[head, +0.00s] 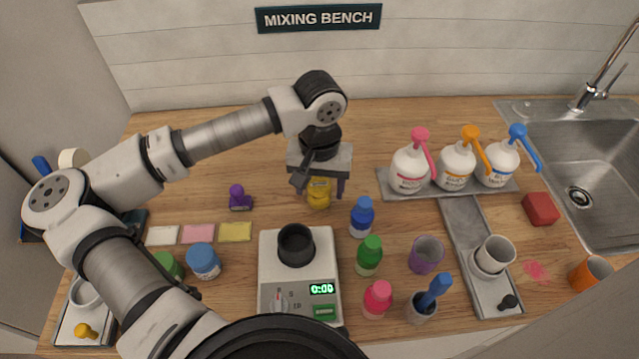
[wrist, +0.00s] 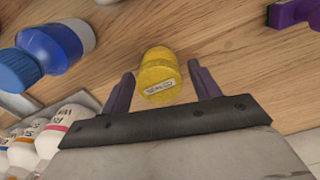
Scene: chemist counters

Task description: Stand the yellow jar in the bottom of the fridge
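The yellow jar (head: 318,194) stands on the wooden bench, behind the scale, partly covered from above by my gripper in the head view. It also shows in the wrist view (wrist: 159,75), with a pale printed label on it. My gripper (wrist: 163,88) has its two purple fingers apart, one on each side of the jar. Gaps show between the jar and both fingers in the wrist view. In the head view my gripper (head: 320,190) hangs over the jar. No fridge can be made out in either view.
A blue bottle (head: 362,217) stands close right of the jar, and a purple stamp-like piece (head: 240,200) lies to its left. The scale (head: 298,278) with a black cup is in front. Pump bottles (head: 410,168) stand right. The bench behind is clear.

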